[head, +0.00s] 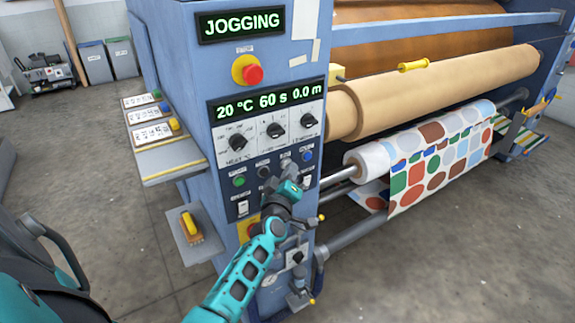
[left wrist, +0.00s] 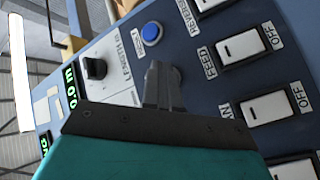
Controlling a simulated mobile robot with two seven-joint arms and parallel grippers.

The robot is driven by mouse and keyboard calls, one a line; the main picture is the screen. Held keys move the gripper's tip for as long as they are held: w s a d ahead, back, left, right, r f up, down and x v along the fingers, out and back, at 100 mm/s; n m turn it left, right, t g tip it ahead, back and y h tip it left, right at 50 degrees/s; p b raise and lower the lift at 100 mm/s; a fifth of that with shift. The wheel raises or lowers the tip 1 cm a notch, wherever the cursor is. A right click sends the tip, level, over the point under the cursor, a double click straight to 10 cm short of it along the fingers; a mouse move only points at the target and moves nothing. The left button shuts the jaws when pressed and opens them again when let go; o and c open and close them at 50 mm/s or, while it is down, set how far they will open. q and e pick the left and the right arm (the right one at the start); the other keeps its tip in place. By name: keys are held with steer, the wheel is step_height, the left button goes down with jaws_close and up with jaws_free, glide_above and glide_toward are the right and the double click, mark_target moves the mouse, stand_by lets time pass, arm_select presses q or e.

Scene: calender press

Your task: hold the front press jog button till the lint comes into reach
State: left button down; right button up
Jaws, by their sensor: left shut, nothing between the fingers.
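My left gripper (head: 288,167) is shut and empty, with its fingertips at the front press panel (head: 229,163). In the left wrist view the closed fingers (left wrist: 160,82) reach the dark panel face below the blue reset button (left wrist: 152,33). The button under the fingertips is mostly hidden, so I cannot see how far it is pressed. The upper display (head: 240,24) reads JOGGING. The padded tan roller (head: 440,85) runs to the right of the panel. I cannot make out any lint on it. My right gripper is not in view.
A red stop button (head: 253,74) sits above the lower display (head: 266,103). White switches (left wrist: 242,45) are close to the fingers. A patterned fabric roll (head: 430,160) lies below the roller. A side shelf (head: 172,160) and a yellow-handled brush (head: 190,226) are at left.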

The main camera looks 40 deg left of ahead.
arm_select(q)
steer(key=shift+s+d+p, duration=0.3)
steer(key=shift+d+p, duration=0.05)
steer(key=shift+d, duration=0.4)
